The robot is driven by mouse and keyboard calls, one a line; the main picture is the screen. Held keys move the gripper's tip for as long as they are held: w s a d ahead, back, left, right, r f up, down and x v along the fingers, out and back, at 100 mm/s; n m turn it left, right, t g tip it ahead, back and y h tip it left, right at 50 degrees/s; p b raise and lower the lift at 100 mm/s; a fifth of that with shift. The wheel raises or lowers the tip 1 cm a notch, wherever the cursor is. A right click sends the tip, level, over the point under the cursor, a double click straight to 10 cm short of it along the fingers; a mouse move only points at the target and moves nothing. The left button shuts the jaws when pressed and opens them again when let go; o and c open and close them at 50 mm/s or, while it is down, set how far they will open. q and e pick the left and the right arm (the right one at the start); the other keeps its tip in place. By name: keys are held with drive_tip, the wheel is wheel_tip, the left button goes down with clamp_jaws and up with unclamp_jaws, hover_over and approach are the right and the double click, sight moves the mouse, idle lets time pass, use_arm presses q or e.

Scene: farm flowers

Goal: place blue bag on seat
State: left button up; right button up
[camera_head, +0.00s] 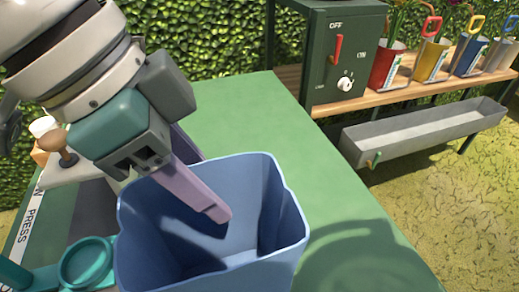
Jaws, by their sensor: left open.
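A blue open-topped container (265,215), which looks like the blue bag, stands upright at the lower middle of the head view, on or just above the green surface. My left gripper (203,182) reaches down to it from the upper left. One purple finger is inside the opening; the other goes behind the far rim, so the wall seems to lie between them. The jaws are open. I cannot tell whether they touch the wall. A teal ring-shaped part (87,263) lies just left of the container; I cannot tell whether it is the seat. My right gripper is out of view.
A dark green control box (345,55) with a red lever stands at the back. Red (388,65), yellow (431,60) and blue (469,57) packets stand on a wooden shelf (365,102). A grey trough (425,130) hangs below. The green tabletop (260,115) behind the container is clear.

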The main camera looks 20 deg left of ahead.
use_arm(q)
drive_tip(key=shift+x, duration=1.25)
drive_tip(key=shift+f, duration=0.2)
clamp_jaws()
drive_tip(key=shift+a, duration=0.1)
idle(1.0)
